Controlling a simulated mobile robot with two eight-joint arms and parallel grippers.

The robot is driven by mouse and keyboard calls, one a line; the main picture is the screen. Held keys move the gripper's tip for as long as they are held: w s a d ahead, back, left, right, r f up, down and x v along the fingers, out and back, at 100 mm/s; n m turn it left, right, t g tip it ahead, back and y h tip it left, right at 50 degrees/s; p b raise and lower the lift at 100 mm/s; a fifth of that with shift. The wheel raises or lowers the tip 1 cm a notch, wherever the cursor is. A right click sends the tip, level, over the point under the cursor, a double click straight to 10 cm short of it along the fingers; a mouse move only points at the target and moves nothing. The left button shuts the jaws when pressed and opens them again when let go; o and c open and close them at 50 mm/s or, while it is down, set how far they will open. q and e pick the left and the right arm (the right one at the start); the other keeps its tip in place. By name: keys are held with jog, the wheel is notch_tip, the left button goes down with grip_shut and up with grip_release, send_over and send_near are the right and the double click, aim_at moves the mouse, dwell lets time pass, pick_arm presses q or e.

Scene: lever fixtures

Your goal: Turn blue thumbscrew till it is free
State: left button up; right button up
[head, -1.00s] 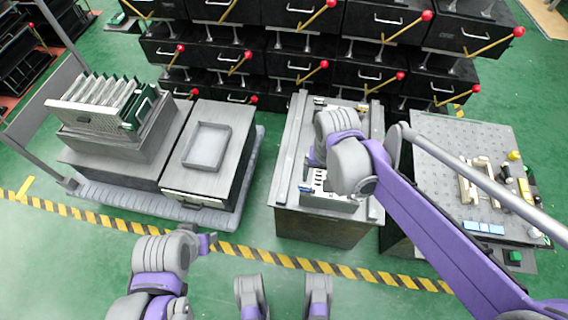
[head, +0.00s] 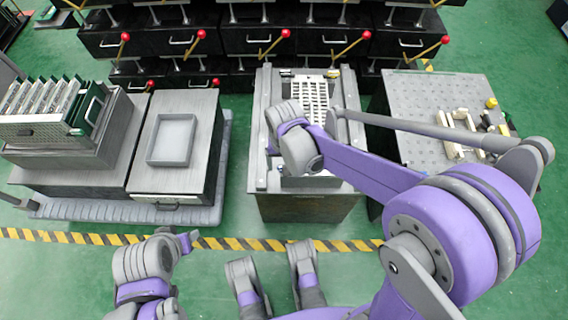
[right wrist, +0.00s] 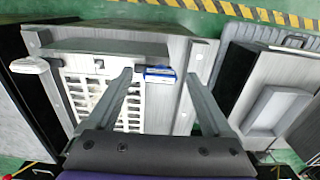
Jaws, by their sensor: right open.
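The blue thumbscrew (right wrist: 158,70) appears in the right wrist view as a small blue-and-white piece at the edge of a white slotted panel (right wrist: 88,92). My right gripper (right wrist: 159,75) is open, with its fingertips on either side of the blue piece in the picture. Whether they touch it, I cannot tell. In the head view, the panel (head: 312,92) lies on the middle bench, and my right wrist hides the thumbscrew and right fingers. My left wrist is low at the left; its gripper (head: 188,241) shows only partly.
A white piece (right wrist: 28,66) sits at the panel's other end. Raised rails edge the middle bench (head: 258,125). A grey tray (head: 173,140) stands on a cabinet to its left. A perforated table (head: 430,100) with loose parts stands right.

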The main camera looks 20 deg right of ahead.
jog(key=shift+f, duration=0.15)
grip_shut()
dwell(0.4)
